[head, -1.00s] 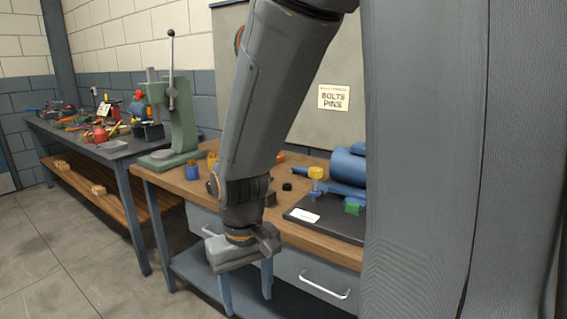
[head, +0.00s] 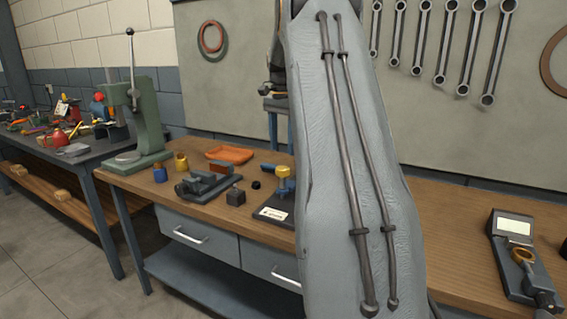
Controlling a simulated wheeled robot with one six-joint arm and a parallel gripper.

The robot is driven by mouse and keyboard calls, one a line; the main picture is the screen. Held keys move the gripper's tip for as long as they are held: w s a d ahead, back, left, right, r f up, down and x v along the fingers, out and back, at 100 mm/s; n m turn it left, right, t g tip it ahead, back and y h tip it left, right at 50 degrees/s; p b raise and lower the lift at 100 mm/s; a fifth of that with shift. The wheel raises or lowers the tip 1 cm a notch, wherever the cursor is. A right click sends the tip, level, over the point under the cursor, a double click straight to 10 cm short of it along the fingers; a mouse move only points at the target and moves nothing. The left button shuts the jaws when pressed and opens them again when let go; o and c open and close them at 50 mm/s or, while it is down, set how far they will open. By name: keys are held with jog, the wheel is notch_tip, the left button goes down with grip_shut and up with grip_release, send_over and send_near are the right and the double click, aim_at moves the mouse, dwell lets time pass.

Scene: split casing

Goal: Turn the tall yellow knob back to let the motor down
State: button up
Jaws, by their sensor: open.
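The tall yellow knob (head: 283,171) stands upright on the dark base plate (head: 268,222) on the wooden bench, just left of my arm in the head view. The motor is hidden behind my arm now. My gripper (head: 281,147) shows partly beside my arm, above and behind the knob in the picture. Its blue fingers point down, spread apart and empty. It does not touch the knob.
A green press (head: 146,125) stands farther left. A meter (head: 515,228) lies at right.

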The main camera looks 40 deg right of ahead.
aim_at(283, 168)
jog(key=shift+f+p, duration=0.75)
jog(key=shift+f, duration=3.05)
jog(key=shift+c, duration=0.3)
jog(key=c, duration=1)
